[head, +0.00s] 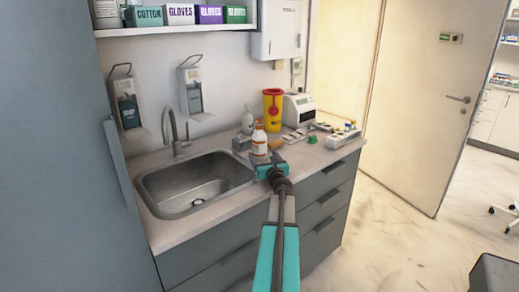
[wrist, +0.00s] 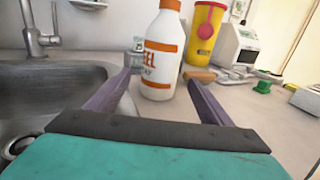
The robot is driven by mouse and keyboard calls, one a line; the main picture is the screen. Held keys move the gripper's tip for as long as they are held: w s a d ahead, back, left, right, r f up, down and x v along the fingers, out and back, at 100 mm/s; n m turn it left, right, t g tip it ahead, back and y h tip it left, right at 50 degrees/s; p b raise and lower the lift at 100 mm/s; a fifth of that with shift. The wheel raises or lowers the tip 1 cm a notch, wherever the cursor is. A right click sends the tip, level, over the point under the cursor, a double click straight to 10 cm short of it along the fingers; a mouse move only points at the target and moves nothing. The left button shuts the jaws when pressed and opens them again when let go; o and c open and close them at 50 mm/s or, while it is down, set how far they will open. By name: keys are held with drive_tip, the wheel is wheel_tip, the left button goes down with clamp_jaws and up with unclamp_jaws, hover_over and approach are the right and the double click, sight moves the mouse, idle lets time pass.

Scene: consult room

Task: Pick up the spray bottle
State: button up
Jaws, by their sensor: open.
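A pale bottle with a narrow top (head: 248,121), which looks like the spray bottle, stands on the counter near the wall. In front of it stands a white bottle with orange bands (head: 259,142), upright. In the wrist view this white bottle (wrist: 160,52) fills the middle, its top is cut off, and the pale bottle cannot be made out there. My gripper (head: 268,165) is at the counter's front edge, just before the white bottle. In the wrist view my gripper (wrist: 161,80) is open and empty, its fingers pointing to either side of the white bottle.
A steel sink (head: 195,188) and tap (head: 177,135) are to the left. A yellow container (head: 272,108), a white device (head: 299,107) and a tray of small items (head: 343,139) stand to the right. A small grey box (head: 241,143) is beside the white bottle.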

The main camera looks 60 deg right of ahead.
sight(259, 148)
drive_tip(key=shift+x, duration=0.9)
drive_tip(key=shift+p+x, duration=0.5)
drive_tip(key=shift+x, duration=2.05)
drive_tip(key=c, duration=1.7)
drive_tip(key=shift+r, duration=0.15)
drive_tip(key=shift+c, duration=0.2)
